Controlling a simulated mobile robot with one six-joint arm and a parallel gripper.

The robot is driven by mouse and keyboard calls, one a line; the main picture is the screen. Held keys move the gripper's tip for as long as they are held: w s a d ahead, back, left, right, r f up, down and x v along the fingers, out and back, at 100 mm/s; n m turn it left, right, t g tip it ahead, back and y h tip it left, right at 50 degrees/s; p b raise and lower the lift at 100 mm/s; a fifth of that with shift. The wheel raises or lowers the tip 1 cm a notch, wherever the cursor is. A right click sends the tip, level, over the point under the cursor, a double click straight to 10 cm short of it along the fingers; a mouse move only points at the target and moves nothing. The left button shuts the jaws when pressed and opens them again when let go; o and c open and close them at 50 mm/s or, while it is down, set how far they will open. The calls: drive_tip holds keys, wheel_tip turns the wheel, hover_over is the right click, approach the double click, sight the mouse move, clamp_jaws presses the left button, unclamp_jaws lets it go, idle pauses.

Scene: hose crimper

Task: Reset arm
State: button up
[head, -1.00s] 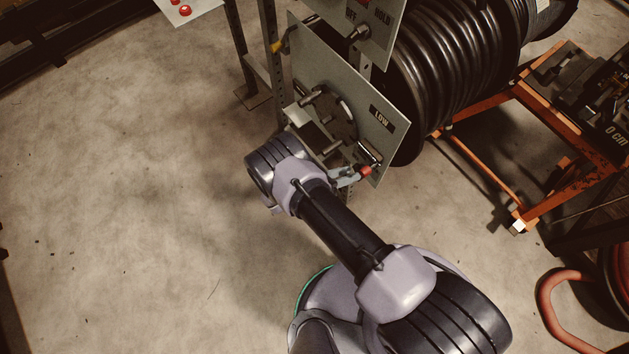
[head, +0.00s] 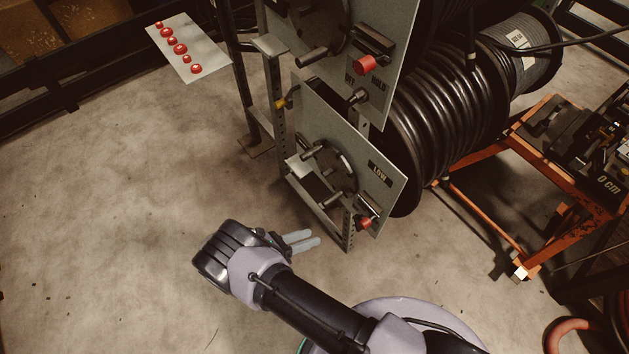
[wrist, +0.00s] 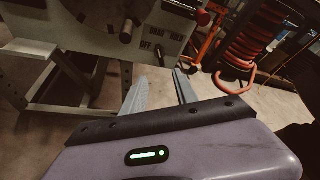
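My gripper (head: 314,237) is in front of and to the lower left of the lower reel panel in the head view. Its two pale fingers are apart, with nothing between them. In the wrist view the gripper (wrist: 161,74) also shows a gap between the fingers, with floor behind it. My arm reaches in from the bottom of the head view. The fingers are clear of the lower panel (head: 376,153), which is marked LOW and carries a round hand wheel (head: 331,166) and a red knob (head: 364,223).
An upper panel (head: 400,60) with a red knob (head: 366,64) stands above. Black hose reels (head: 447,110) are behind the panels. An orange cart (head: 480,218) stands at right, and a plate with red buttons (head: 189,62) is at upper left. The floor at left is open.

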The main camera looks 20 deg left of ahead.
drive_tip(key=w+d+r+m+g+y, duration=0.1)
drive_tip(key=w+d+r+m+g, duration=0.15)
drive_tip(key=r+m, duration=0.55)
drive_tip(key=w+d+r+m+g+y, duration=0.2)
drive_tip(key=d+r+m+g, duration=0.15)
drive_tip(key=r, duration=0.85)
drive_tip(key=w+d+r+m+g+y, duration=0.1)
drive_tip(key=w+d+r+m+g, duration=0.15)
drive_tip(key=r+m, duration=0.55)
drive_tip(key=s+d+r+m+t+y, duration=0.1)
drive_tip(key=s+d+r+m+y, duration=0.2)
drive_tip(key=r, duration=0.4)
drive_tip(key=s+d+r+m+t+y, duration=0.2)
drive_tip(key=s+d+r+m+y, duration=0.1)
drive_tip(key=s+d+r+m, duration=0.2)
drive_tip(key=s+d+r+m+t+y, duration=0.2)
drive_tip(key=s+d+r+m, duration=0.3)
drive_tip(key=r+m, duration=0.4)
drive_tip(key=shift+s+y, duration=0.4)
drive_tip(key=shift+s, duration=0.15)
